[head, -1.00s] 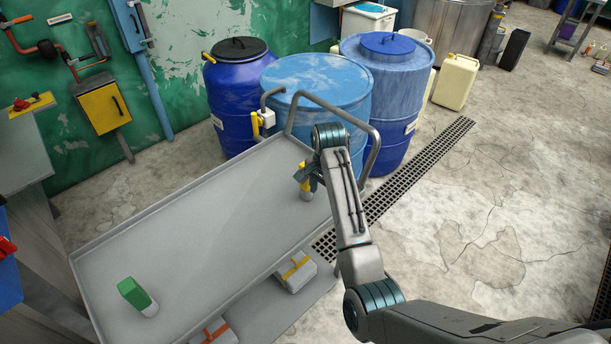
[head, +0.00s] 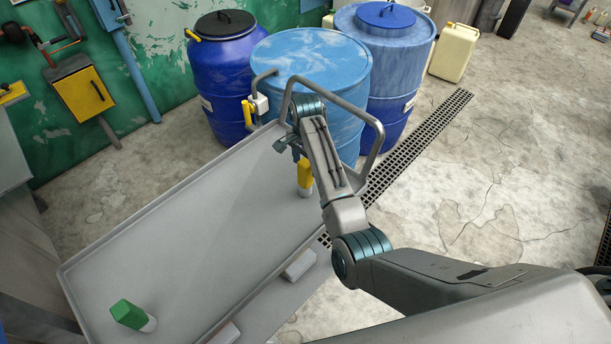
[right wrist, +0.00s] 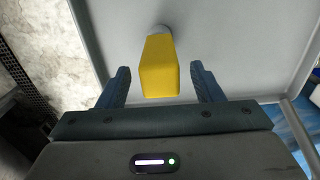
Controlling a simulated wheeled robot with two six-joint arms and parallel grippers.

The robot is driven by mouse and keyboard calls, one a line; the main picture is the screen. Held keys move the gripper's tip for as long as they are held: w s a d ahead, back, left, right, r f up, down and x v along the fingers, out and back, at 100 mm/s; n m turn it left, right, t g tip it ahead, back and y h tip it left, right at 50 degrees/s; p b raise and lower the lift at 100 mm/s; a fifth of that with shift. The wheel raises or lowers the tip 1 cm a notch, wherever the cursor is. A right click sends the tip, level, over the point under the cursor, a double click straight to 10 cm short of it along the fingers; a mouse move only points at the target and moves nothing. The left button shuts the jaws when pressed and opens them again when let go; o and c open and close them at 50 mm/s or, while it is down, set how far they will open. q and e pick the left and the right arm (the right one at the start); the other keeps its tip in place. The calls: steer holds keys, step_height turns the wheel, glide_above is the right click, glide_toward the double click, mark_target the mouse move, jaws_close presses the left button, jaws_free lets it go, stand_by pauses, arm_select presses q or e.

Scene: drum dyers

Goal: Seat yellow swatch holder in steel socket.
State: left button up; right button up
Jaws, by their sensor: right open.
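The yellow swatch holder (head: 304,171) stands upright on the grey tray table near its far right end. A short light-grey round piece (head: 305,191) shows at its foot, probably the steel socket; how deep the holder sits in it cannot be told. My left gripper is out of view.
A green block (head: 127,313) on a similar light base stands at the table's near left. The grey table (head: 190,225) is bare between them. A bent metal rail (head: 372,150) rises at the far end, close to my arm, with blue drums (head: 312,62) behind.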

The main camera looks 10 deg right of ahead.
mark_target(305, 178)
step_height(305, 178, down, 4)
steer(key=shift+a+r+p, duration=0.1)
steer(key=shift+r+p, duration=0.1)
steer(key=shift+p, duration=0.6)
steer(key=shift+s+f, duration=0.1)
steer(key=shift+f, duration=0.4)
steer(key=c, duration=1.2)
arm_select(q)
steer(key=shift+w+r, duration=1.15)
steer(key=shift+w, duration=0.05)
arm_select(e)
steer(key=shift+r, duration=0.1)
